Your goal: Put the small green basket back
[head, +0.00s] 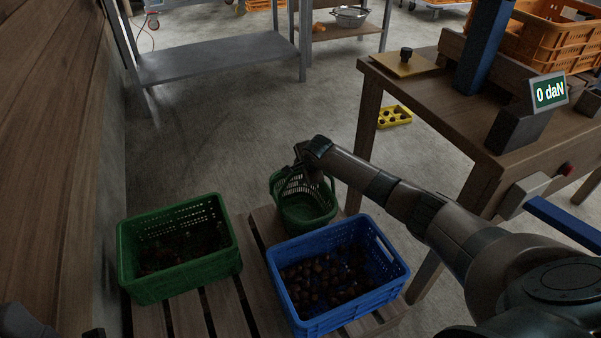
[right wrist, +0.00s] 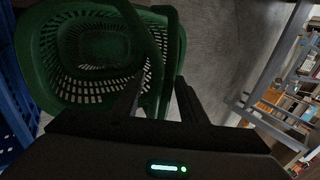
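The small green basket (head: 307,215) stands upright at the far edge of the wooden pallet, just behind the blue crate. It looks empty; its slotted wall and inside fill the upper left of the right wrist view (right wrist: 95,60). My right gripper (head: 304,160) is at the basket's top, pointing down. In the right wrist view the basket's handle (right wrist: 157,60) runs between its two fingers (right wrist: 161,78), which stand apart with gaps beside the handle. My left gripper's fingers do not show; only dark parts of mine show at the lower left.
A green crate (head: 145,285) and a blue crate (head: 350,311), both holding chestnuts, stand on the pallet (head: 228,308). A wooden table (head: 430,95) at the right bears a display reading 0 daN (head: 550,92) and an orange crate (head: 530,38).

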